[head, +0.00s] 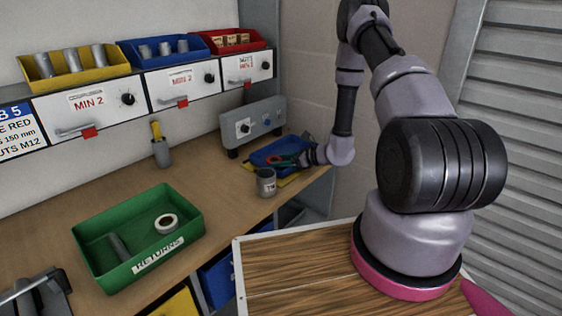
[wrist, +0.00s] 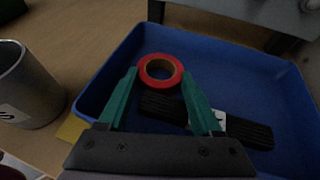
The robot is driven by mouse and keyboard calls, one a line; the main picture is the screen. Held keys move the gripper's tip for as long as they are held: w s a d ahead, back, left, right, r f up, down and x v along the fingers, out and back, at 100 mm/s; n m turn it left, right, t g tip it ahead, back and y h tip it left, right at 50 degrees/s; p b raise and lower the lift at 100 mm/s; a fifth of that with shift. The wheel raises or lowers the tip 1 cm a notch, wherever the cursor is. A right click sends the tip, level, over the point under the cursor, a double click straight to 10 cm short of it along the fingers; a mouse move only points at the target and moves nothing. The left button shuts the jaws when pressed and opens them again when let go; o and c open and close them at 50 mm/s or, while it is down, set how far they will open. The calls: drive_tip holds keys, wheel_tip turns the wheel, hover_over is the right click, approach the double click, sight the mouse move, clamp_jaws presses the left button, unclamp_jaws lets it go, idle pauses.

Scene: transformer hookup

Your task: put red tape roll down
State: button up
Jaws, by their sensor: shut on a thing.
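The red tape roll (wrist: 161,57) is a red ring with a tan core, seen in the wrist view between the green fingertips of my gripper (wrist: 159,75). My gripper is shut on it, a finger on each side. The roll is over the blue tray (wrist: 98,82), near its left back part. I cannot tell whether it touches the tray floor. In the head view my gripper (head: 290,161) is at the blue tray (head: 266,157) on the far end of the bench, and the roll is small and partly hidden there.
A black ribbed object (wrist: 245,131) lies in the blue tray, partly behind my fingers. A grey cup (wrist: 29,91) stands just left of the tray. A grey control box (head: 252,126) stands behind it. The green returns bin (head: 90,222) is on the near bench.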

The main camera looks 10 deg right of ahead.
drive_tip(key=shift+f, duration=0.25)
